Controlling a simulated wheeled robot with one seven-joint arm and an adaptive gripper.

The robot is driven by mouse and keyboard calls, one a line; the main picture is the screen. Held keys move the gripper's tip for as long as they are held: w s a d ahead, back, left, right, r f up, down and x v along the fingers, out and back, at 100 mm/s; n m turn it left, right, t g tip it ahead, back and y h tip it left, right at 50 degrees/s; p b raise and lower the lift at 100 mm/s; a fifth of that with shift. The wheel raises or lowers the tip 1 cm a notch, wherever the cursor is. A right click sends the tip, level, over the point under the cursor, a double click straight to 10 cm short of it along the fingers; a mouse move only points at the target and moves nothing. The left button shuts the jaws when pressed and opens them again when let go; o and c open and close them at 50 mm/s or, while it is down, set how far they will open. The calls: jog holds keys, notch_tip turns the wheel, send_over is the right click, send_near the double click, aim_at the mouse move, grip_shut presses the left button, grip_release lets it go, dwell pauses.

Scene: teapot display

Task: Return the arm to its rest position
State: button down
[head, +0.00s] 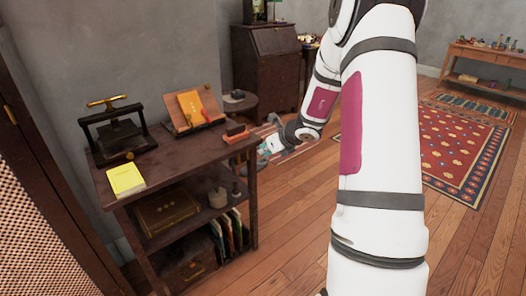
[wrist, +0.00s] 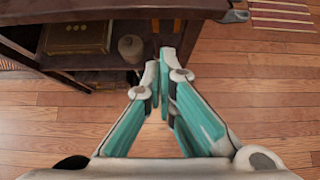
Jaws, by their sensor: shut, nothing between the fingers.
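My gripper (wrist: 163,68) is shut and empty in the wrist view, with its teal and white fingers meeting at the tips. It points toward the edge of the dark wooden shelf unit (wrist: 120,12). My white arm reaches forward and bends down to the left on the right half of the head view. I cannot tell the exact gap between the fingers and the shelf.
On the unit's top stand a black press (head: 118,135), a yellow book (head: 126,180) and a bookstand (head: 190,112). A box (wrist: 78,36) and a pale jar (wrist: 131,47) sit on a lower shelf. Bare wooden floor (head: 290,220) lies right of the unit; a red rug (head: 455,155) is beyond.

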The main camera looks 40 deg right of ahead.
dwell(0.4)
jog(key=a+r+n+y, duration=0.3)
jog(key=a+r+n, duration=0.65)
jog(key=a, duration=0.45)
jog(key=s+a+r+n+g+y, duration=0.1)
jog(key=s+a+r+n+g, duration=0.1)
jog(key=s+a+r+n, duration=0.35)
jog(key=s+a+r+n+g+y, duration=0.1)
jog(key=s+a+r+n+g, duration=0.1)
jog(key=s+a+n, duration=0.45)
jog(key=s+a+n+g+h, duration=0.1)
jog(key=s+a+n, duration=0.15)
jog(key=s, duration=0.35)
jog(key=s+a+r+n+g, duration=0.1)
jog(key=s+a+n, duration=0.15)
jog(key=s, duration=0.25)
jog(key=s+a+n+g+h, duration=0.1)
jog(key=s+a+n, duration=0.15)
jog(key=s, duration=0.35)
jog(key=s+d+f+n+g+h, duration=0.1)
jog(key=s+d+n+h, duration=0.45)
jog(key=s, duration=0.75)
notch_tip(320, 180, up, 19)
jog(key=n+t+y+p, duration=0.1)
jog(key=t+y+p, duration=0.1)
jog(key=p, duration=1.5)
jog(key=shift+w+t+p, duration=0.3)
jog(key=shift+t+p, duration=0.1)
